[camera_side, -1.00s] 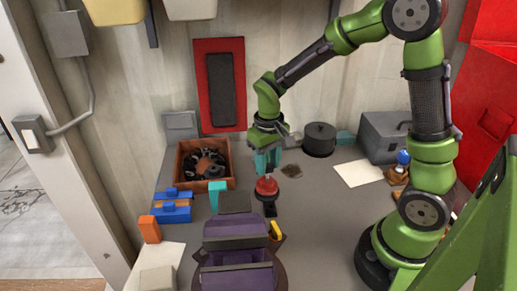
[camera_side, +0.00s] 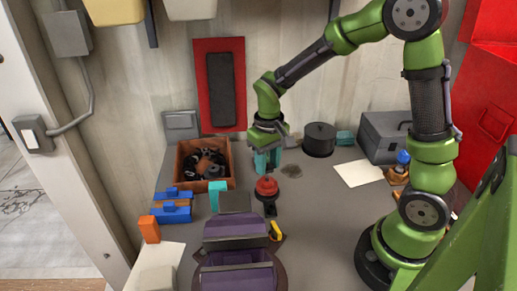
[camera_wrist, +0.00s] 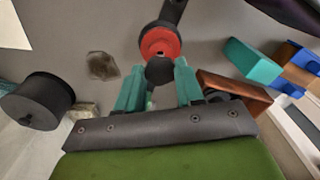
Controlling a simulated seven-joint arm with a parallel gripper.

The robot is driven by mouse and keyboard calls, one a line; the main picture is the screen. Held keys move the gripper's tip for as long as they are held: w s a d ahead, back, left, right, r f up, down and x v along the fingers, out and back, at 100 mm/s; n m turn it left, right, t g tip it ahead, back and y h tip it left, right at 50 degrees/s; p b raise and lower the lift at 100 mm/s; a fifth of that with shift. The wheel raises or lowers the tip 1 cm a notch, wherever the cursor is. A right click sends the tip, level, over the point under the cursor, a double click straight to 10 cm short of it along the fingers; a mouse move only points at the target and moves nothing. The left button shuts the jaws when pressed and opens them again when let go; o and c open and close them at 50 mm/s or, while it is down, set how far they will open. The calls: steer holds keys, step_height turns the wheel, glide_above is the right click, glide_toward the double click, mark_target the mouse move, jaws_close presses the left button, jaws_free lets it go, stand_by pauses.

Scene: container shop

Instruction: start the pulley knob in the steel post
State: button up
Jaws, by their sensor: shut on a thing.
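The red pulley knob (camera_side: 266,187) sits at the top of the dark steel post (camera_side: 269,208), in the middle of the bench. My gripper (camera_side: 267,168) is right above it, pointing down. In the wrist view the knob is a red disc (camera_wrist: 158,40) with a dark round part between my teal fingertips (camera_wrist: 159,78). My gripper is shut on this knob. A dark bar, seemingly of the post, runs out beyond the disc at the top of the wrist view. The joint between knob and post is hidden, so I cannot tell whether the thread is engaged.
A purple vise-like block (camera_side: 237,229) stands in front of the post, with a yellow-handled item (camera_side: 276,231) beside it. A brown bin (camera_side: 181,171) of dark parts is behind left. A dark round pot (camera_side: 319,140) is behind right.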

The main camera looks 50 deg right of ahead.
steer(key=shift+f, duration=1.3)
steer(key=m, duration=0.7)
steer(key=shift+m, duration=0.4)
steer(key=m, duration=0.4)
steer(key=shift+m, duration=0.4)
steer(key=m, duration=0.3)
steer(key=shift+m, duration=0.4)
steer(key=o, duration=1.1)
